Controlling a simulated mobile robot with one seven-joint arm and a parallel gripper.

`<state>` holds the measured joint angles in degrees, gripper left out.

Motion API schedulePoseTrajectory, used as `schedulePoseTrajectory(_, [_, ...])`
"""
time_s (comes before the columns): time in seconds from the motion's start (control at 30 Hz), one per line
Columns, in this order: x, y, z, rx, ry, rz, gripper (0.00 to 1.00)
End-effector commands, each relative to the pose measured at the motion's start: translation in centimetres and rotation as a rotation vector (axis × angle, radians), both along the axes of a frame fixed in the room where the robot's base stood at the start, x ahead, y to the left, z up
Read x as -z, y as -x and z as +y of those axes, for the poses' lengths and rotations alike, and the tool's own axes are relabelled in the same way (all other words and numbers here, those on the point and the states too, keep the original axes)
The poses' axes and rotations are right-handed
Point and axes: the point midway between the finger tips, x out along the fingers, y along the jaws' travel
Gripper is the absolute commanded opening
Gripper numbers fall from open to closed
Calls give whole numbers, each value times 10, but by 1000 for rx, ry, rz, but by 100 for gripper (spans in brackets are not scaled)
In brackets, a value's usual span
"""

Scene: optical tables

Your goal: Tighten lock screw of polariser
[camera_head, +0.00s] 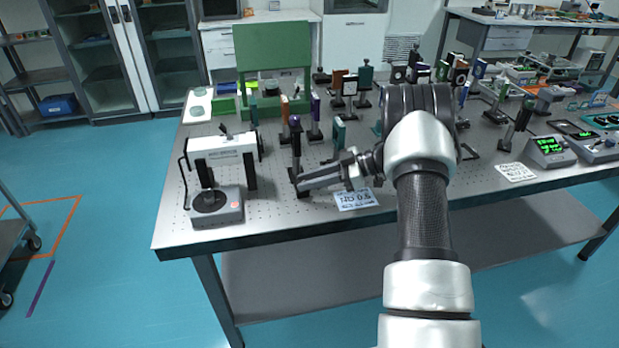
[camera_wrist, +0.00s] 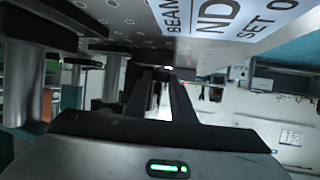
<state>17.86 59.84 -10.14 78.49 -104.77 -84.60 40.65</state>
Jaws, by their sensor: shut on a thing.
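A dark, slim post-mounted optic (camera_head: 296,138), which I take for the polariser, stands upright near the front left of the perforated table (camera_head: 270,222). My gripper (camera_head: 296,182) reaches in from the right, low beside the foot of its post. In the wrist view, my gripper (camera_wrist: 160,76) shows two dark fingers close together. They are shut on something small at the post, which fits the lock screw. The screw is too small and too hidden by the fingers to make out.
A white box-shaped instrument (camera_head: 222,146) and a grey unit with a black disc (camera_head: 214,206) stand to the left. A printed sign (camera_head: 356,199) lies below my wrist and also shows in the wrist view (camera_wrist: 222,16). Several post-mounted optics crowd behind and right.

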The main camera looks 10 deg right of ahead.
Motion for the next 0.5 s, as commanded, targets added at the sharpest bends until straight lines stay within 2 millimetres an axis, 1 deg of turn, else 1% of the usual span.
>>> schedulePoseTrajectory(0.2, [0, -1, 1, -41, -2, -1, 0])
schedulePoseTrajectory(0.5, [0, -1, 2, -48, -3, -1, 0])
